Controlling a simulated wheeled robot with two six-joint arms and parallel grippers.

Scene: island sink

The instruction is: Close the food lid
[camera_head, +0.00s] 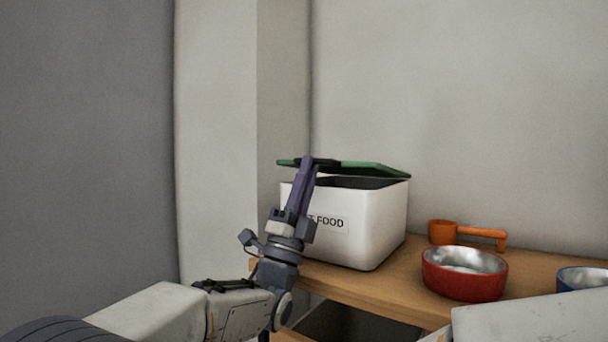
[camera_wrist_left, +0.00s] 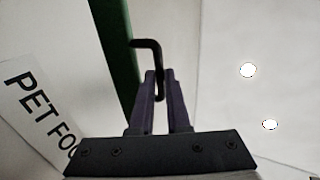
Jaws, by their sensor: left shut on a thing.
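The white pet food box (camera_head: 375,222) stands on the wooden shelf, its label partly hidden by my arm. Its green lid (camera_head: 372,168) is tilted, with a dark gap between lid and box rim at the front and right. My left gripper (camera_head: 308,160) is at the lid's front left edge. In the left wrist view my left gripper (camera_wrist_left: 160,85) is shut on the black lid handle (camera_wrist_left: 148,45), beside the green lid edge (camera_wrist_left: 118,50). The box label (camera_wrist_left: 40,110) also shows there. My right gripper is not in view.
On the wooden shelf (camera_head: 400,283), right of the box, are an orange scoop (camera_head: 443,232), a red bowl (camera_head: 465,280) with a metal inside, and a blue bowl (camera_head: 585,278) cut off at the edge. Walls stand behind and left of the box.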

